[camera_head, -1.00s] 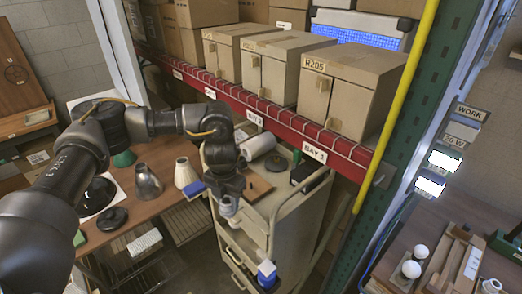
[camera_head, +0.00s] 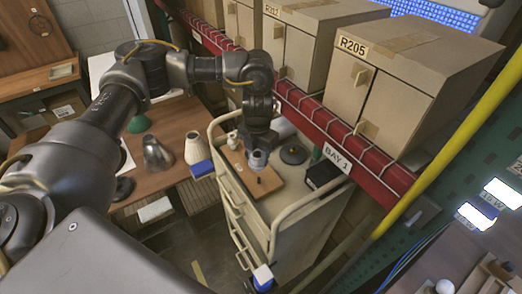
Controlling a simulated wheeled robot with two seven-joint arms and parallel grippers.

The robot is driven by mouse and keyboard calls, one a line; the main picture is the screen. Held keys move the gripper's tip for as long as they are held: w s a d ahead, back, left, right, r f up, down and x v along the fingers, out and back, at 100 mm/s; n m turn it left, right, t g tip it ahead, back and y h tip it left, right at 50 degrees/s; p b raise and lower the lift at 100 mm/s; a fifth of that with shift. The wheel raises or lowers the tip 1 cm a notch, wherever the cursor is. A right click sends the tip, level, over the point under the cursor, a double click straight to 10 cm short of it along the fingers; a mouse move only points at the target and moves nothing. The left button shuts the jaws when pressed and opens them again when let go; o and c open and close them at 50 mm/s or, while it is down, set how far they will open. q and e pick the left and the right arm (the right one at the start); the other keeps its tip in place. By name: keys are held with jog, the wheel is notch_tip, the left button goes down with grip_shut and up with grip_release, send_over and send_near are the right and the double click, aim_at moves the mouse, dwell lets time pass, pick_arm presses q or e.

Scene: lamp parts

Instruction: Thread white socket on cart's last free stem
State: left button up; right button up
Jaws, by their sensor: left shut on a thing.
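My left gripper (camera_head: 257,144) points down over the cart (camera_head: 285,206) and is shut on the white socket (camera_head: 258,161), which looks pale grey in shadow. The socket is above the wooden board (camera_head: 234,170) on the cart's top. A short dark stem (camera_head: 260,181) stands on the board, just in front of the socket in the picture. I cannot tell the height between socket and board. A small white piece (camera_head: 233,140) sits at the board's far left end. My right gripper is not in view.
A black disc (camera_head: 293,154) and a black open box (camera_head: 322,174) are on the cart top. The cart's raised rail (camera_head: 303,199) borders it. A red shelf beam (camera_head: 330,130) with cartons (camera_head: 398,75) runs behind. The brown table at left holds cone-shaped shades (camera_head: 196,148).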

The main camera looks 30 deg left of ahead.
pick_arm(q)
jog(key=shift+s, duration=0.25)
jog(key=f, duration=0.1)
jog(key=w+f+b, duration=0.1)
jog(key=f+b, duration=0.1)
jog(key=f, duration=0.1)
jog(key=shift+w+f, duration=0.1)
jog(key=shift+w, duration=0.25)
jog(key=shift+s+f+b, duration=0.35)
jog(key=shift+s+b, duration=0.1)
jog(key=shift+b, duration=0.25)
jog(key=shift+f, duration=0.15)
jog(key=shift+w+f, duration=0.15)
jog(key=shift+w, duration=0.2)
jog(key=shift+s, duration=0.15)
